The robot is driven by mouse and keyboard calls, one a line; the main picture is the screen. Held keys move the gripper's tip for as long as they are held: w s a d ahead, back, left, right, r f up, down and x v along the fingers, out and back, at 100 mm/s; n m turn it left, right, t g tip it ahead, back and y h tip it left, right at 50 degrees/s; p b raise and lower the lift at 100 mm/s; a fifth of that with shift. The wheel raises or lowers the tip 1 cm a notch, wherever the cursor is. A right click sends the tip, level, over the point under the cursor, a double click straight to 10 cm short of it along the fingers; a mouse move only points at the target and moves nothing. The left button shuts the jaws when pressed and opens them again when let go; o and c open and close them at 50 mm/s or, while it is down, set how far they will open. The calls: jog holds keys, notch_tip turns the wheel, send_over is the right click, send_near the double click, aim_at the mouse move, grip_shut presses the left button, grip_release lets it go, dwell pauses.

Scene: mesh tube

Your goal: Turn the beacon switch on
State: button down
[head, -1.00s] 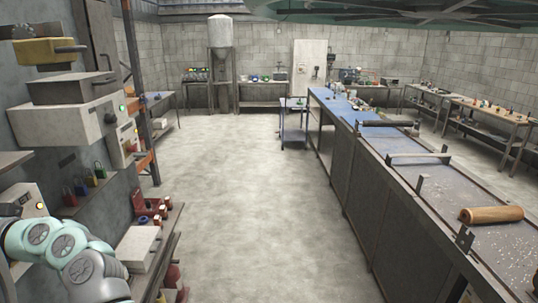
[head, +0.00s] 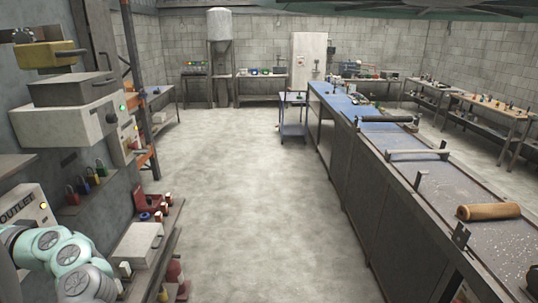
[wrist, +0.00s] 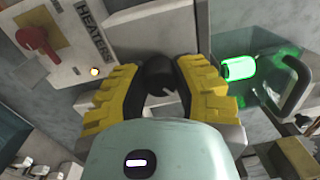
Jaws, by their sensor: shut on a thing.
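In the wrist view, my gripper (wrist: 163,85) has its yellow-padded fingers on both sides of a dark round knob (wrist: 160,75) with a pale pointer mark. The fingers are shut on it. No label shows by this knob, so I cannot tell from writing that it is the beacon switch. A green lamp (wrist: 238,67) glows to its right. In the head view, my arm is at the lower left, and my gripper cannot be made out.
A panel marked HEATERS (wrist: 72,60) with a red switch (wrist: 37,38) lies left of my gripper. In the head view, an OUTLET box (head: 22,207) and padlocks (head: 87,182) are near my arm. A long conveyor (head: 420,185) runs along the right. The floor between is clear.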

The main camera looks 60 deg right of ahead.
jog(key=shift+m, duration=0.5)
jog(key=c, duration=0.6)
grip_release()
jog(key=shift+c, duration=0.2)
jog(key=v, duration=1.2)
jog(key=shift+s+f, duration=0.1)
